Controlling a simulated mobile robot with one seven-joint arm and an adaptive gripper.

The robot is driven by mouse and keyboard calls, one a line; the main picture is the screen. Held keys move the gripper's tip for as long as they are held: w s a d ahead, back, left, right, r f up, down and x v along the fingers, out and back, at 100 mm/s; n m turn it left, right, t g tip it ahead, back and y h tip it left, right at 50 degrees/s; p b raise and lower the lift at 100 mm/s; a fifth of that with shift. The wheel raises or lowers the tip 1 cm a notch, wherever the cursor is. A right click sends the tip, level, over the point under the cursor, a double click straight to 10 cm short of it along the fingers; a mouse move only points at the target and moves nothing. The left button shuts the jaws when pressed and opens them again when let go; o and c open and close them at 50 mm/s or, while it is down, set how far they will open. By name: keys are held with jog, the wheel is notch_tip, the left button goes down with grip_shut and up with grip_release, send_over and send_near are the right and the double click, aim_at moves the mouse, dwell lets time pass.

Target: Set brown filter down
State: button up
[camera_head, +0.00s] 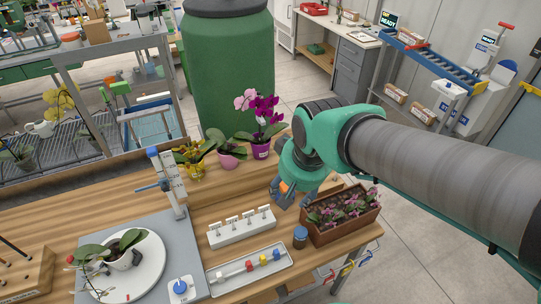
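My gripper (291,199) points down over the right part of the wooden bench, behind the planter box. Its blue-grey fingers are partly hidden by my arm. A small orange-brown patch (284,187) shows at the fingers; I cannot tell whether it is the brown filter held there. A long grey tray (212,285) at the bench front holds small red, yellow, blue and pale pieces. No clearly brown piece shows in it. A white rack (240,237) with several small upright parts stands behind the tray. A small brown jar with a blue-grey top (300,238) stands right of the rack.
A brown planter box (345,228) of pink flowers stands at the bench's right end. Potted orchids, one in a purple pot (260,151), line the back. At left, a plant lies on a white round plate (153,279). Bare wood lies between rack and orchids.

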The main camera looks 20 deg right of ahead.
jog(key=s+a+r+n+t, duration=0.1)
jog(key=s+a+r, duration=0.2)
jog(key=s+r, duration=0.3)
jog(key=shift+r+n+t, duration=0.3)
jog(key=shift+r+t, duration=0.1)
jog(key=shift+r, duration=0.5)
jog(key=shift+f, duration=0.25)
dwell(0.5)
